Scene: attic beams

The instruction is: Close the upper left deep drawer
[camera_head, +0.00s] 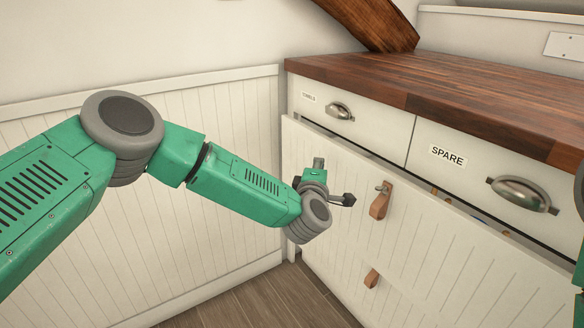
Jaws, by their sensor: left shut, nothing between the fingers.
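The upper left deep drawer has a cream grooved front (450,255) with a brown leather pull (379,203). It stands out from the cabinet, with a dark gap along its top edge. Small items, too hidden to identify, show in the gap. My left gripper (346,200) is shut and empty in front of the drawer front, left of the leather pull. I cannot tell whether it touches the front. At the right edge only a sliver of my right arm shows; its gripper is out of view.
Above are two shallow drawers with metal cup pulls, one labelled SPARE (448,156), under a wooden countertop (440,85). A second leather pull (371,278) is lower down. A panelled wall (240,110) stands close on the left. The visible wooden floor (265,303) is clear.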

